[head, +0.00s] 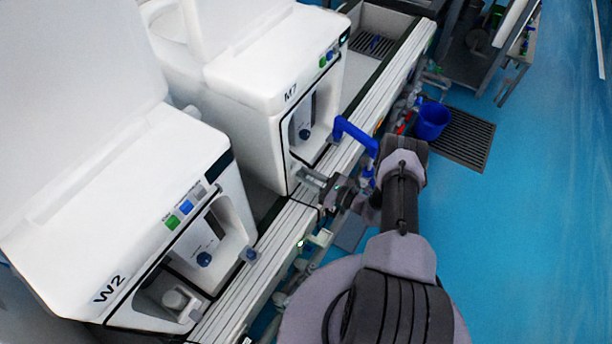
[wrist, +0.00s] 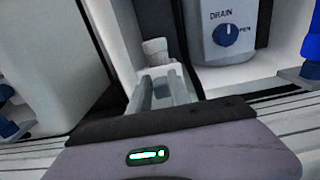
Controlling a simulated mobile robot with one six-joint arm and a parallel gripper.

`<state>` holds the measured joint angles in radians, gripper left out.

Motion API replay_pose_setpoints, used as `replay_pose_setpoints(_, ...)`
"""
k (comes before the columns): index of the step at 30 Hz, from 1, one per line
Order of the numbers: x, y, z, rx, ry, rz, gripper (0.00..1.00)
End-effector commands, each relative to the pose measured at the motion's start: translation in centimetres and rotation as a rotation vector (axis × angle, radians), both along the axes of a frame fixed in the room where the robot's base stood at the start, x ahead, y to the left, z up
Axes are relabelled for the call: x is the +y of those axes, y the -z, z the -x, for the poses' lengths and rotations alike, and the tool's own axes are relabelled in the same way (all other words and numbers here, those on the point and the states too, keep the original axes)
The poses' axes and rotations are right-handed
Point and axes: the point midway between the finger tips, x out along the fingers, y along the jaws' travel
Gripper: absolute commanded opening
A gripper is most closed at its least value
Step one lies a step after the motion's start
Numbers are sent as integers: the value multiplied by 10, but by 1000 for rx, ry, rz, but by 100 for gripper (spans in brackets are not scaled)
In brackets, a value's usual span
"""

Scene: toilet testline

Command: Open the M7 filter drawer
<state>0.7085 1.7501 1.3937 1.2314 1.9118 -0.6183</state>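The M7 unit (head: 268,85) is a white machine in the middle of the head view, with its label on the top edge. My gripper (head: 312,180) reaches to the lower left of its front, where the arm hides much of the detail. In the wrist view, my gripper's two grey fingers (wrist: 163,88) point into a white filter drawer (wrist: 176,70) in a narrow bay. A white round filter cap (wrist: 155,48) stands just beyond the fingertips. The fingers are a little apart. Whether they press on a drawer part between them is unclear. How far the drawer is out is also unclear.
A blue drain knob (wrist: 228,35) is right of the bay. A blue pipe (head: 355,135) rises near my arm. The similar W2 unit (head: 120,215) stands at left. A rail (head: 385,85) runs along the fronts.

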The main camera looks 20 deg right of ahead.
Motion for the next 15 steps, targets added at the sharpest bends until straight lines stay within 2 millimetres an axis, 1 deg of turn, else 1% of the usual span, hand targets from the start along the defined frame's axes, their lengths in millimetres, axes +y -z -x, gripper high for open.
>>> replay_pose_setpoints(1, 0, 0, 0, 0, 0, 0, 12)
replay_pose_setpoints(3, 0, 0, 0, 0, 0, 0, 0)
replay_pose_setpoints(15, 0, 0, 0, 0, 0, 0, 0)
